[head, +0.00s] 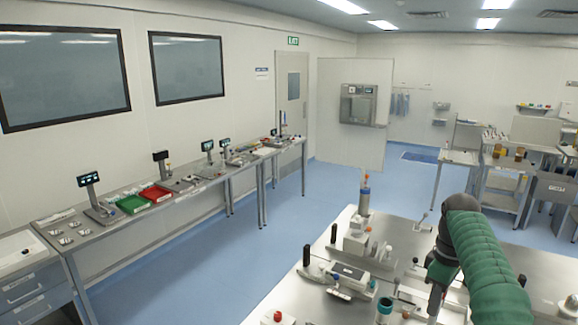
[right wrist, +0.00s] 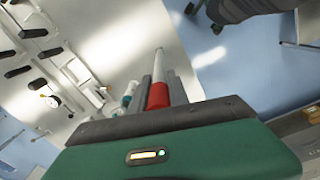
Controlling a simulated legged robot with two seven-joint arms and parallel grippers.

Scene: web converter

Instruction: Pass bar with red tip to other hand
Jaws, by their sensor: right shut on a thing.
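My right gripper (head: 435,297) hangs over the near table at the lower right of the head view, below my green-sleeved arm. In the right wrist view, the right gripper (right wrist: 160,88) is shut on the bar with red tip (right wrist: 157,94). The bar's red part lies close to the gripper body, between the dark fingers. Its pale length extends away from the palm. I cannot make out the bar clearly in the head view. My left gripper is in neither view.
The near steel table (head: 305,290) holds a tall device (head: 357,230), a scale-like instrument (head: 348,272) and small parts. A long bench with a red tray (head: 156,194) and a green tray (head: 132,203) runs along the left wall. Blue floor lies between them.

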